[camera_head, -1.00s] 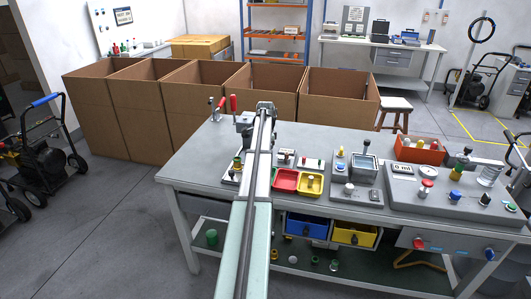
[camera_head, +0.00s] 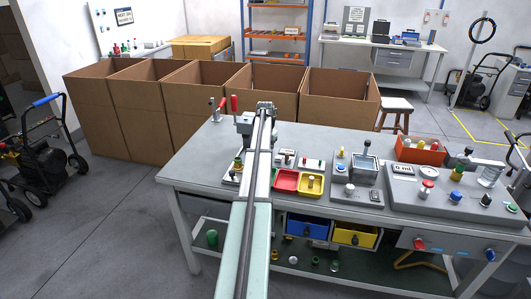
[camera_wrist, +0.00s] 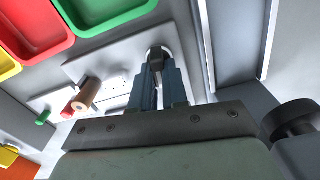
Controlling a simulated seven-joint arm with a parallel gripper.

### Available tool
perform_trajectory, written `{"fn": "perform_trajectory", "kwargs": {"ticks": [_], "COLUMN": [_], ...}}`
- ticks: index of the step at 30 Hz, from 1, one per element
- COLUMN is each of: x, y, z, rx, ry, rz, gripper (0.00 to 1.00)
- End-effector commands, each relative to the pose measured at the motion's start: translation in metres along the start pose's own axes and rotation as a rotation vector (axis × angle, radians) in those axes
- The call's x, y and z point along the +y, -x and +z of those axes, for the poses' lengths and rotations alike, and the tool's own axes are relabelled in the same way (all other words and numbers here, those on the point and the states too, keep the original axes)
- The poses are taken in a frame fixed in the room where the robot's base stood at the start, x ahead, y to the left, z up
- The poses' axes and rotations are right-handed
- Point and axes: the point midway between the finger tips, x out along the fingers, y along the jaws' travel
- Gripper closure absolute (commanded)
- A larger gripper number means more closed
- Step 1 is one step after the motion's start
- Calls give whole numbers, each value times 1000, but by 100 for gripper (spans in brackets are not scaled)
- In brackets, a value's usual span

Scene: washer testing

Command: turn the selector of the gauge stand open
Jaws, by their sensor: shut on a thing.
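In the wrist view, my gripper (camera_wrist: 158,75) is shut on the selector (camera_wrist: 158,53), a dark rounded knob on a pale grey plate. The fingers cover much of the knob, so its angle is hard to read. My arm hides the gripper and selector there.
Red (camera_head: 286,181) and yellow (camera_head: 310,185) trays lie right of my arm. Red-handled clamps (camera_head: 233,103) stand at the bench's back left corner. Open cardboard boxes (camera_head: 340,97) stand behind.

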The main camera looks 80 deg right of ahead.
Motion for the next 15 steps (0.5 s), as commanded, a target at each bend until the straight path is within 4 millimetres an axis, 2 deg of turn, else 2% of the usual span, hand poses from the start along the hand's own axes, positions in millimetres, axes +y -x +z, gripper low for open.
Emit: {"fn": "perform_trajectory", "kwargs": {"ticks": [7, 15], "x": [-1, -1], "y": [0, 0], "z": [0, 0], "rx": [0, 0], "ry": [105, 144], "rz": [0, 0], "gripper": [100, 100]}}
